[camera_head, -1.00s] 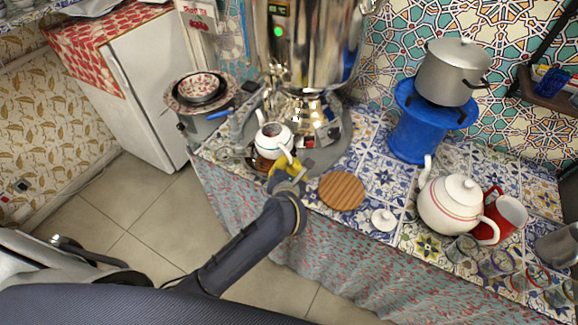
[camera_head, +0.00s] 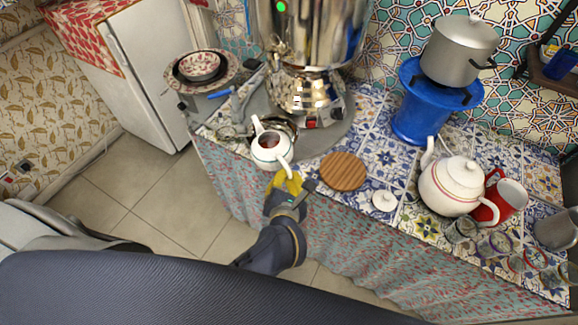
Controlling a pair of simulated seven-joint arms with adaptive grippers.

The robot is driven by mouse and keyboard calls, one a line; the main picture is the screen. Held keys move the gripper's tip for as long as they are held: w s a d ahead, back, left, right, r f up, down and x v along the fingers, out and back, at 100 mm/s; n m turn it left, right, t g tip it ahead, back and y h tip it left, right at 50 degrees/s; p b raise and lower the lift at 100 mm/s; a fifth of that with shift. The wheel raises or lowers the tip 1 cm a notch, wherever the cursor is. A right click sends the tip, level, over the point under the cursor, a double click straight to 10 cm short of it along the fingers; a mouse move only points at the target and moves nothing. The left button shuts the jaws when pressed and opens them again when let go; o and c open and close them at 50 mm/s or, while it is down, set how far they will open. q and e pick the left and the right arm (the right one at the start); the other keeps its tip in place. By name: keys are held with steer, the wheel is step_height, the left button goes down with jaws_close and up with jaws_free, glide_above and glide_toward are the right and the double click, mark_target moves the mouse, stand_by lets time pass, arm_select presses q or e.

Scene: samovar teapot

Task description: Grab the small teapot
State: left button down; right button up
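The small teapot (camera_head: 267,151) is white with a dark reddish open top, and no lid is on it. It is in front of the samovar, over the front edge of the tiled counter, with its spout toward the back left. My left gripper (camera_head: 284,181), with yellow fingers, is at the teapot's handle on the near right side. The fingers appear closed on the handle, though their tips are partly hidden. The teapot's underside and any gap to the counter cannot be seen. My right gripper is not in view.
The metal samovar (camera_head: 306,92) stands behind. A round wooden board (camera_head: 343,171) and a small white lid (camera_head: 384,201) lie to the right. Farther right are a large white teapot (camera_head: 452,187), a red mug (camera_head: 509,196) and several glasses. A blue stand (camera_head: 420,118) bears a pot (camera_head: 459,52).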

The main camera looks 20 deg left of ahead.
arm_select(q)
steer(key=s, duration=0.2)
steer(key=s+d, duration=0.1)
steer(key=s, duration=0.2)
steer(key=shift+s+d, duration=0.2)
stand_by(0.3)
